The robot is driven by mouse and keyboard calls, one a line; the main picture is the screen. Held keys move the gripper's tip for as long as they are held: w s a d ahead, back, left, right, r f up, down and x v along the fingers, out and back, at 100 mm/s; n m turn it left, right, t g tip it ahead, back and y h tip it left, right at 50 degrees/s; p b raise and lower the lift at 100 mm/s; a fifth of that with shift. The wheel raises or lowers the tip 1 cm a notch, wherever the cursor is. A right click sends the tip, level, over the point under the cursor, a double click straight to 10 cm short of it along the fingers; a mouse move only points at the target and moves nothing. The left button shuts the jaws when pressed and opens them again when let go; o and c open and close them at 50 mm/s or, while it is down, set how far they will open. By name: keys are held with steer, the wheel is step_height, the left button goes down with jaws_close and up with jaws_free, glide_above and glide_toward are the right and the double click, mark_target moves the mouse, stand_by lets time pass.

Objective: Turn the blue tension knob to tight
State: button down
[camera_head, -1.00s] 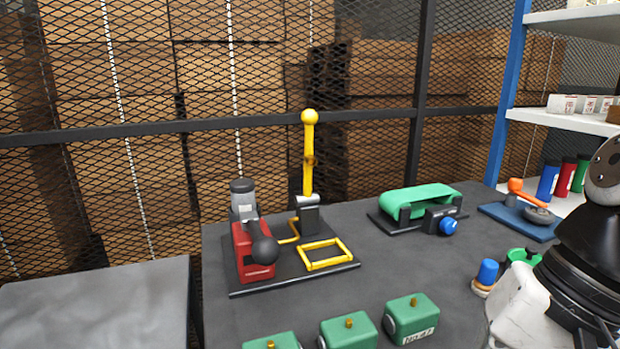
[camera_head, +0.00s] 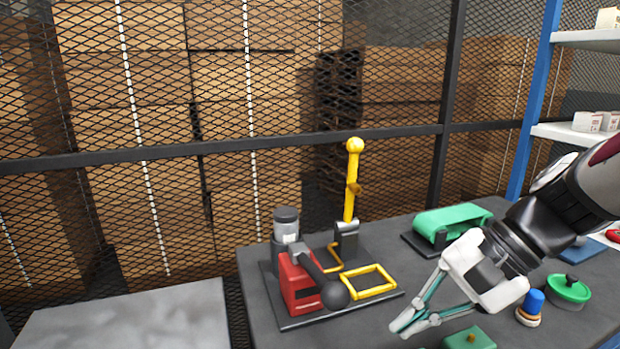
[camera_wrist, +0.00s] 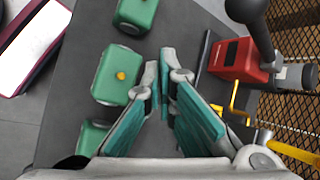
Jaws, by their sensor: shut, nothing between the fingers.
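The tension device (camera_head: 452,218), with a green belt on a dark frame, stands at the back right of the dark table in the head view. Its blue knob is hidden behind my arm and does not show in the wrist view. My gripper (camera_head: 405,325) is in front and to the left of the device, over the front part of the table, pointing down and left. In the wrist view my gripper (camera_wrist: 161,75) has its fingertips together with nothing between them. It is apart from the knob's device.
A red press (camera_head: 300,283) with a black ball handle and a yellow lever (camera_head: 352,185) stand left of my gripper. Green blocks (camera_wrist: 118,75) lie below it. A blue-topped peg (camera_head: 535,302) and a green lidded pot (camera_head: 568,289) are at right. Wire mesh closes the back.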

steer(key=w+d+r+m+t+y+p, duration=0.1)
steer(key=w+d+m+t+y+p, duration=0.2)
steer(key=w+d+m+t+p, duration=0.75)
steer(key=w+d+f+m+t+h, duration=0.1)
steer(key=w+d+f+m+h, duration=0.1)
steer(key=d+m, duration=0.2)
steer(key=w+d+f+m+t+h, duration=0.1)
steer(key=w+d+f+m, duration=0.1)
steer(key=d, duration=0.7)
steer(key=w+d+f+m+t+h, duration=0.1)
steer(key=w+d+f+m+h, duration=0.1)
steer(key=w+d+m, duration=0.2)
steer(key=shift+d+f+m+h, duration=0.1)
steer(key=shift+d+m+h, duration=0.2)
steer(key=shift+d+m, duration=1.15)
steer(key=shift+n, duration=0.3)
steer(key=shift+w+d+r+b+x, duration=0.1)
steer(key=shift+r+b+x, duration=0.25)
steer(key=shift+x, duration=0.75)
steer(key=shift+w+d+r+b+x, duration=0.1)
steer(key=shift+b+x, duration=0.4)
steer(key=shift+x, duration=0.55)
steer(key=shift+w+r+b+x, duration=0.1)
steer(key=shift+r+b+x, duration=0.25)
steer(key=shift+x, duration=0.75)
steer(key=shift+w+r, duration=0.1)
steer(key=shift+a, duration=0.2)
steer(key=shift+w+d+f+b, duration=0.2)
steer(key=shift+w+d+b, duration=0.1)
steer(key=shift+b, duration=0.5)
